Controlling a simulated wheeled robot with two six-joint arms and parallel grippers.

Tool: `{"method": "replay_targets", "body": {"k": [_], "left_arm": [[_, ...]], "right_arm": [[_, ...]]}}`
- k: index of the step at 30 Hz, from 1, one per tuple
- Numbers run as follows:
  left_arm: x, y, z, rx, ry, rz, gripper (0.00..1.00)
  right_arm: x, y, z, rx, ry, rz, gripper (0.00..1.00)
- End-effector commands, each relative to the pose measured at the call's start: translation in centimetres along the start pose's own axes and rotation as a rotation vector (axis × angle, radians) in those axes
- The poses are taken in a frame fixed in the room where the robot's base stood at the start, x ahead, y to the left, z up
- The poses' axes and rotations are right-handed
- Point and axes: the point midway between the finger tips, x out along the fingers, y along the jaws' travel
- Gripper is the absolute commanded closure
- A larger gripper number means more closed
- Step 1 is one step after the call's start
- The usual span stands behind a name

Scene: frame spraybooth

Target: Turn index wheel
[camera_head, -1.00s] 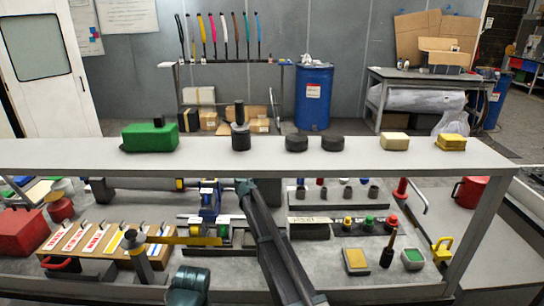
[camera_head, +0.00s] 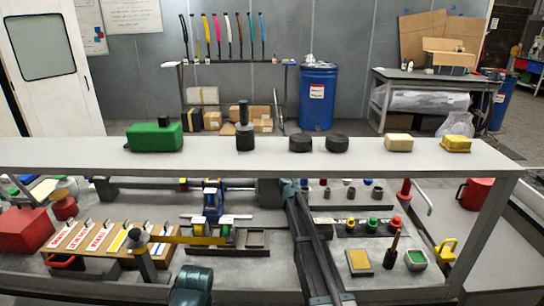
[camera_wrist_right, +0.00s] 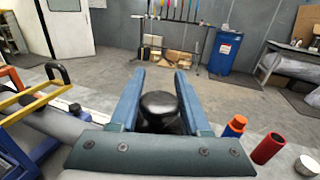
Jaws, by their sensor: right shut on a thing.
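My right gripper (camera_wrist_right: 158,88) has its two blue fingers on either side of a black rounded knob (camera_wrist_right: 160,104) in the right wrist view. The fingers are shut on it.
The grey shelf (camera_head: 60,151) crosses above the gripper and carries several blocks and black cylinders. A blue and yellow fixture (camera_head: 213,205) stands to its left. Several small pots and coloured knobs (camera_head: 375,222) stand to its right. Red and orange cylinders (camera_wrist_right: 268,148) are close on the right.

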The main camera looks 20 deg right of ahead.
Motion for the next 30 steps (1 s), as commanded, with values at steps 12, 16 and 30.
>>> {"method": "replay_targets", "body": {"k": [12, 16, 30], "left_arm": [[0.0, 0.0, 0.0, 0.000, 0.000, 0.000, 1.00], [0.0, 0.0, 0.0, 0.000, 0.000, 0.000, 1.00], [0.0, 0.0, 0.0, 0.000, 0.000, 0.000, 1.00]], "right_arm": [[0.1, 0.9, 0.0, 0.000, 0.000, 0.396, 1.00], [0.0, 1.2, 0.0, 0.000, 0.000, 0.518, 1.00], [-0.8, 2.1, 0.0, 0.000, 0.000, 0.876, 1.00]]}}
